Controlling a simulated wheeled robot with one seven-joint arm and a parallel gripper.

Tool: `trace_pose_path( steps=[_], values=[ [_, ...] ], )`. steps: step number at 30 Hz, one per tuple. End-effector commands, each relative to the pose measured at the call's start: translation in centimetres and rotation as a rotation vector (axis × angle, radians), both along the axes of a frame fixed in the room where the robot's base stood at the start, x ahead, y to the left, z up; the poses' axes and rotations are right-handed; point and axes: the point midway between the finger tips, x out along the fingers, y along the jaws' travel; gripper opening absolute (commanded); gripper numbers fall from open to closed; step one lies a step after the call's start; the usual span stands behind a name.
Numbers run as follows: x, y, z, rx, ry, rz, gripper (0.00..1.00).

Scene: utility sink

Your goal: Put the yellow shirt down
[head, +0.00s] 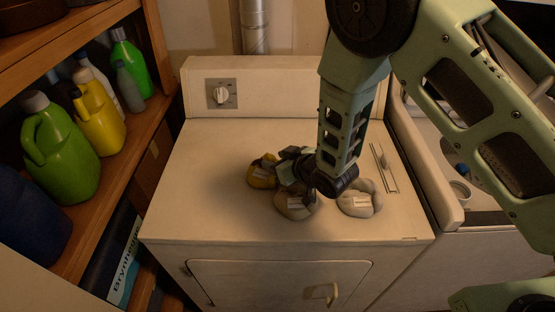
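The yellow shirt (261,178) is a small crumpled bundle on top of the white dryer (210,215), left of the middle. My gripper (279,168) reaches in from the right, low over the dryer top. Its dark fingers overlap the shirt's right side in the picture. Part of the shirt is hidden behind them. I cannot tell whether the fingers are closed on it, or whether the shirt rests fully on the surface.
Two pale crumpled bundles, one in front (296,207) and one at the right (372,199), lie close to my gripper. The dryer's left and front top are clear. A shelf with bottles (62,150) stands left; a washer (425,170) stands right.

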Motion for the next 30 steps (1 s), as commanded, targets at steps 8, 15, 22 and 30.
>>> trace_pose_path(
  steps=[8,15,22,30],
  values=[
    [0.0,0.0,0.1,0.000,0.000,0.000,0.43],
    [-1.3,-1.1,1.1,0.001,-0.002,-0.001,0.43],
    [-4.6,-3.7,3.3,0.001,-0.002,-0.002,0.43],
    [-7.4,-5.9,5.4,0.003,-0.002,0.000,0.43]
  ],
)
